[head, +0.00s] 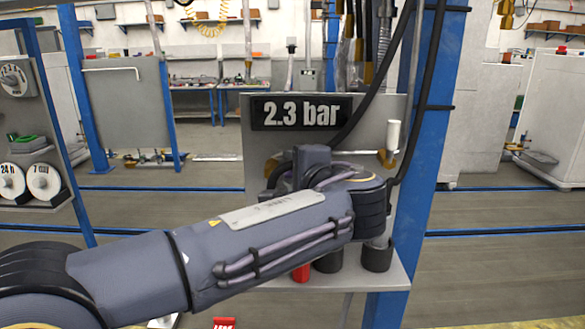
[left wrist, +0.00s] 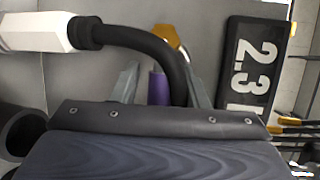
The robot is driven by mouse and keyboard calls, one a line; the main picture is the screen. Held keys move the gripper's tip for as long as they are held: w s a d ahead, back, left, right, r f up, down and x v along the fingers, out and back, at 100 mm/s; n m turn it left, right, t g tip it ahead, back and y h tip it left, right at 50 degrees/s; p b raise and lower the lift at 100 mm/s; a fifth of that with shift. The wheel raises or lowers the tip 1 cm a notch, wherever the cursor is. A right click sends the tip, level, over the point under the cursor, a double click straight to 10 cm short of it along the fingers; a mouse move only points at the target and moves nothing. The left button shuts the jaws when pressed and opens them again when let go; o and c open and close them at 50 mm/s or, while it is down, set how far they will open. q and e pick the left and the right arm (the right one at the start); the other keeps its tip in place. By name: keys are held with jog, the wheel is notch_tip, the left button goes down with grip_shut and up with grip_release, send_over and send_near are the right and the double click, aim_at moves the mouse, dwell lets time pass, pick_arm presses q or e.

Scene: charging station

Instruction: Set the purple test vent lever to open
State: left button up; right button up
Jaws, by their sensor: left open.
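The purple test vent lever (left wrist: 158,88) shows in the left wrist view, between the two grey fingers of my left gripper (left wrist: 161,87). The fingers are apart, one on each side of it. A black curved hose passes close by and covers part of this area, so I cannot tell whether a finger touches the lever. In the head view my left arm and gripper body (head: 312,160) stand in front of the grey panel below the display and hide the lever and fingertips. My right gripper is not in view.
The display (head: 300,112) reads 2.3 bar; it also shows in the left wrist view (left wrist: 250,65). A black hose (left wrist: 150,45) with a white end, a brass fitting (left wrist: 170,38) and dark cups (head: 376,257) are near. A blue post (head: 425,130) stands at right.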

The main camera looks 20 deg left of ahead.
pick_arm(q)
grip_shut()
dwell(0.6)
jog(key=n+h+b, duration=0.1)
jog(key=r+n+h+b, duration=0.1)
jog(key=shift+a+n, duration=0.15)
jog(key=shift+n, duration=0.25)
jog(key=n+h+b, duration=0.1)
jog(key=r+n+h+b, duration=0.1)
jog(key=n, duration=0.1)
jog(key=shift+s+a+r, duration=0.1)
jog(key=shift+a+r, duration=0.1)
jog(key=shift+a, duration=0.1)
jog(key=n+h+b, duration=0.1)
jog(key=a+r+n+h+b, duration=0.1)
jog(key=n, duration=0.1)
jog(key=shift+s+a, duration=0.1)
jog(key=shift+s, duration=0.05)
jog(key=n+h+b, duration=0.1)
jog(key=a+n+h+b, duration=0.1)
jog(key=n+t+b, duration=0.1)
jog(key=shift+s+a+r+h, duration=0.15)
jog(key=shift+s+r+h, duration=0.1)
jog(key=shift+h, duration=0.15)
